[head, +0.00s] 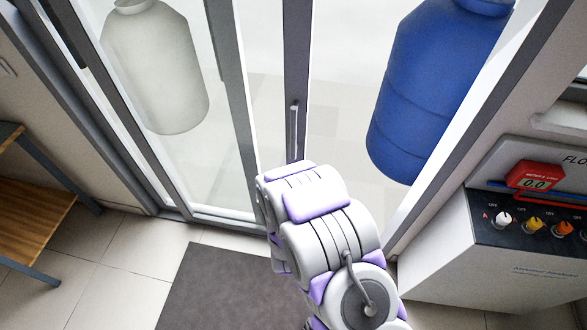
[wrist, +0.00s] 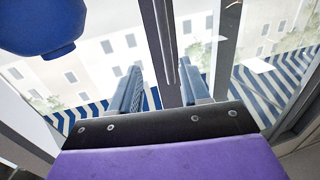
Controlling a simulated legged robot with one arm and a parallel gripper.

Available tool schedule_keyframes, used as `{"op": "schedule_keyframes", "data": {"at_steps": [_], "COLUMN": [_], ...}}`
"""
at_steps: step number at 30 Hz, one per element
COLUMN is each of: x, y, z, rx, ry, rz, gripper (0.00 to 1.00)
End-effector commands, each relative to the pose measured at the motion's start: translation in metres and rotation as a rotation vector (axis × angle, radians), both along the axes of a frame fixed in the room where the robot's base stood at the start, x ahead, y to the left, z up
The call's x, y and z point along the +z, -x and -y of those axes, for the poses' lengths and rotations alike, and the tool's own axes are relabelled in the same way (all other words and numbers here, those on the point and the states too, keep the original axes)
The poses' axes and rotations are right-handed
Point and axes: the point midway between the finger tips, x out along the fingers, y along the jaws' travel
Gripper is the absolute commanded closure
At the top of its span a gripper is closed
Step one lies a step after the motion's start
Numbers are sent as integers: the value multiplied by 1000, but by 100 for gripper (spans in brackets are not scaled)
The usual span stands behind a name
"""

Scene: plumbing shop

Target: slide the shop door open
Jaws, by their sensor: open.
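The shop door has tall grey frames around glass. Its upright grey stile (head: 297,60) stands near the middle of the head view. A slim vertical bar handle (head: 294,130) is on this stile, its lower end close above my arm. In the wrist view, the stile and a thin dark bar (wrist: 166,45) run down between the fingers of my gripper (wrist: 161,76). The two blue-grey fingers are apart, one on each side of the bar. I cannot tell whether either touches it. In the head view my arm hides the gripper.
A blue bottle-shaped form (head: 425,90) shows right of the stile, a pale one (head: 155,70) left. A console with knobs (head: 530,240) stands at right, a wooden bench (head: 35,215) at left. A dark mat (head: 215,285) lies on the tiled floor before the door.

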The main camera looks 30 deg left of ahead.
Motion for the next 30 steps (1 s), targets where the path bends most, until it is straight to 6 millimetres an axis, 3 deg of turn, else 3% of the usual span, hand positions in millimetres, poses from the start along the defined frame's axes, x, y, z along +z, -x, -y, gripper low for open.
{"op": "schedule_keyframes", "data": {"at_steps": [14, 26, 30], "x": [-3, 2, 2], "y": [6, 6, -6], "z": [-11, 1, 5], "rx": [9, 7, -23], "ry": [9, -3, 2], "rz": [4, 4, -43], "gripper": [54, 54, 54]}}
